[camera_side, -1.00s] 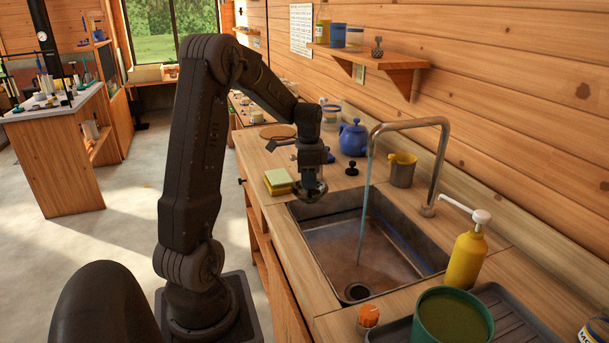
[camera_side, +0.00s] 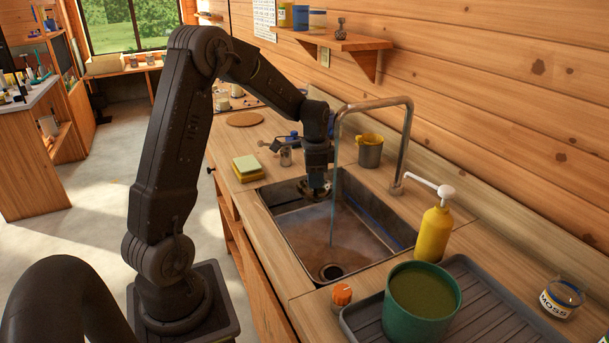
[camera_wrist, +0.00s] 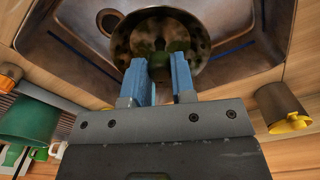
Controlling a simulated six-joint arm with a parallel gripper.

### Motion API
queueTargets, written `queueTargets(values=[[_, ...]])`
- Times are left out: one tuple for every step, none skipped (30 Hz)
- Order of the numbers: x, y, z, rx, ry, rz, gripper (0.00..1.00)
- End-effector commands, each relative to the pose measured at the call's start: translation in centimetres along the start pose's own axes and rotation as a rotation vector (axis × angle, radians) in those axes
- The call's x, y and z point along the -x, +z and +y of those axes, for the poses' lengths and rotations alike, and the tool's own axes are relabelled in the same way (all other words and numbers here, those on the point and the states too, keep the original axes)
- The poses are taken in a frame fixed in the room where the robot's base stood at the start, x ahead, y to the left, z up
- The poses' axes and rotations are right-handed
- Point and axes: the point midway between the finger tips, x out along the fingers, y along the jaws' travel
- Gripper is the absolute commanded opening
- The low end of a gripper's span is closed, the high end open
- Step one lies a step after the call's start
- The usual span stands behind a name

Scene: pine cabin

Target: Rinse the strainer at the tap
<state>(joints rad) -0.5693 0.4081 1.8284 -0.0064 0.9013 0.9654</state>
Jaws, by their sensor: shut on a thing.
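My gripper (camera_side: 318,193) is shut on the strainer (camera_side: 306,187), a small round metal bowl, over the back left part of the sink. In the wrist view the blue fingers of my gripper (camera_wrist: 162,78) close at the near rim of the strainer (camera_wrist: 128,42), whose inside shows dark mottling and brown-green matter. The tap (camera_side: 406,135) arches over the sink (camera_side: 284,237), and a thin water stream (camera_side: 333,215) falls from it. The strainer is just left of the stream in the side view; I cannot tell whether water touches it.
Yellow-green sponges (camera_side: 248,168) lie left of the sink. A grey cup with yellow (camera_side: 370,153) stands behind it near the tap.

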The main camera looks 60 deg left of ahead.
Motion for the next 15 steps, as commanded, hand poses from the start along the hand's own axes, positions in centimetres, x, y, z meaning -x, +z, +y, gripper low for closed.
queueTargets(values=[[0.0,-0.37,0.16,-0.002,0.0,0.0,0.0],[0.0,-0.52,0.22,-0.002,0.0,0.0,0.0],[0.0,-0.66,0.28,-0.002,0.0,0.0,0.0],[0.0,-0.75,0.32,-0.002,0.0,0.0,0.0],[0.0,-0.82,0.35,-0.002,0.0,0.0,0.0],[0.01,-0.9,0.38,-0.001,0.0,0.0,0.0],[0.01,-0.93,0.4,-0.001,0.0,0.0,0.0],[0.01,-0.96,0.41,0.0,0.0,0.0,0.0],[0.01,-0.98,0.42,0.0,0.0,0.0,0.0],[0.01,-0.99,0.42,0.0,0.0,0.0,0.0],[0.01,-0.99,0.42,0.0,0.0,0.0,0.0],[0.01,-0.98,0.42,0.0,0.0,0.0,0.0],[0.01,-0.98,0.42,0.0,0.0,0.0,0.0],[0.01,-0.98,0.42,0.0,0.0,0.0,0.0],[0.01,-0.98,0.42,0.0,0.0,0.0,0.0]])
